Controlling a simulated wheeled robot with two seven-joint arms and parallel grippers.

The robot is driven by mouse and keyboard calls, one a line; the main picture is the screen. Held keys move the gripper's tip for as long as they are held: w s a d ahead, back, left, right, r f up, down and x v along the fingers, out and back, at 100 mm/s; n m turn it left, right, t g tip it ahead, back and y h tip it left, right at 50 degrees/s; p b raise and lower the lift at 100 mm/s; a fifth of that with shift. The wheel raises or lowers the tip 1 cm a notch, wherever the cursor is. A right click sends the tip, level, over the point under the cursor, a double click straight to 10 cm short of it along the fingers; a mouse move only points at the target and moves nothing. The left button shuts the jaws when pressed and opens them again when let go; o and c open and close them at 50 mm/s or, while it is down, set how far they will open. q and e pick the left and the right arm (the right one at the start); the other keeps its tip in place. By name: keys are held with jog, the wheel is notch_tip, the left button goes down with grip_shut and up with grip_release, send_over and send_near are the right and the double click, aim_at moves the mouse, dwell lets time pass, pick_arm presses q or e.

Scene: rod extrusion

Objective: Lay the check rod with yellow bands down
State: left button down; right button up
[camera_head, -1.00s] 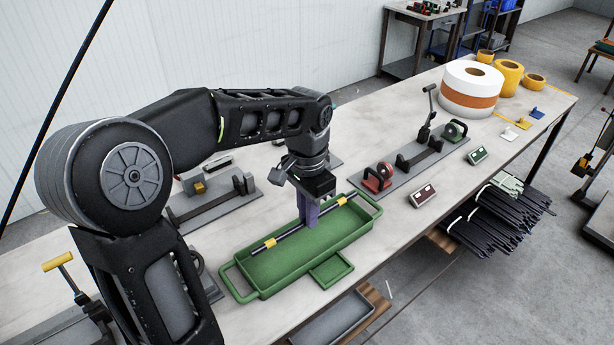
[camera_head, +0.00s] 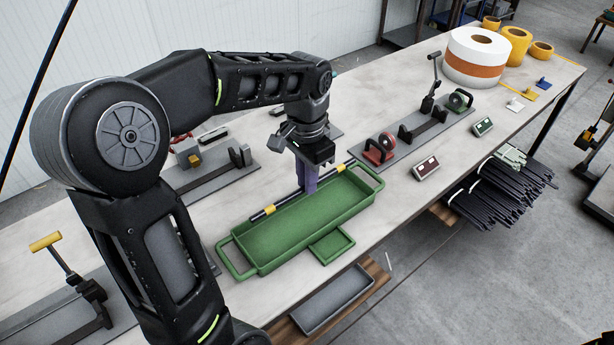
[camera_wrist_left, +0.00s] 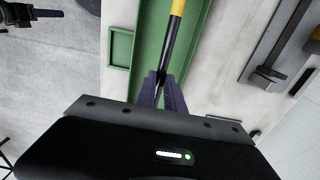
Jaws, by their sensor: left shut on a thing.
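The check rod (camera_head: 258,214) is black with yellow bands. It lies along the far long side of the green tray (camera_head: 262,266) in the head view. My left gripper (camera_head: 307,190) points down and is shut on the rod near its middle. In the left wrist view, the rod (camera_wrist_left: 174,38) runs up from between the purple fingers (camera_wrist_left: 161,92), with one yellow band near the top. The green tray (camera_wrist_left: 120,48) shows below it. I cannot tell whether the rod touches the tray rim. My right gripper is out of view.
A small green side tray (camera_head: 331,246) adjoins the near side of the large one. Behind it stands a grey fixture (camera_head: 215,182). A fixture with red and green dials (camera_head: 422,135) and small display boxes (camera_head: 426,168) stand to the right. The table's front edge is close.

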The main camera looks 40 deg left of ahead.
aim_at(307, 219)
pick_arm(q)
jog(key=shift+f+b, duration=3.6)
jog(key=shift+f, duration=1.6)
jog(key=c, duration=1.4)
grip_release()
jog(key=shift+o, duration=0.2)
notch_tip(307, 219, up, 8)
jog(key=shift+f, duration=0.1)
